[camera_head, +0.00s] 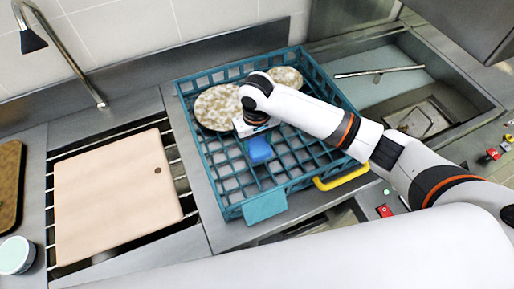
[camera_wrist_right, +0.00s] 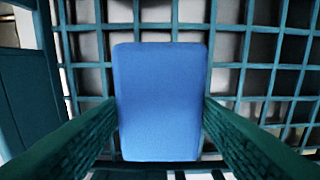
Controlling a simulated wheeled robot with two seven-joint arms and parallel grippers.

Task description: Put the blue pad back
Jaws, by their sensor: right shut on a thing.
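The blue pad (camera_head: 259,150) is over the middle of a teal dish rack (camera_head: 265,207), below the wrist of my right arm. My right gripper (camera_wrist_right: 160,103) is shut on the blue pad, which also fills the middle of the right wrist view (camera_wrist_right: 160,80). One finger is on each side of the pad. The rack's open grid shows behind the pad in that view. I cannot tell whether the pad touches the rack. In the head view the wrist hides most of the fingers. My left gripper is not in view.
Two speckled plates, a larger one (camera_head: 214,108) and a smaller one (camera_head: 287,78), are at the back of the rack. A yellow handle (camera_head: 342,177) is at its front right. A pale board (camera_head: 115,195) lies to the left, and a sink (camera_head: 425,115) is to the right.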

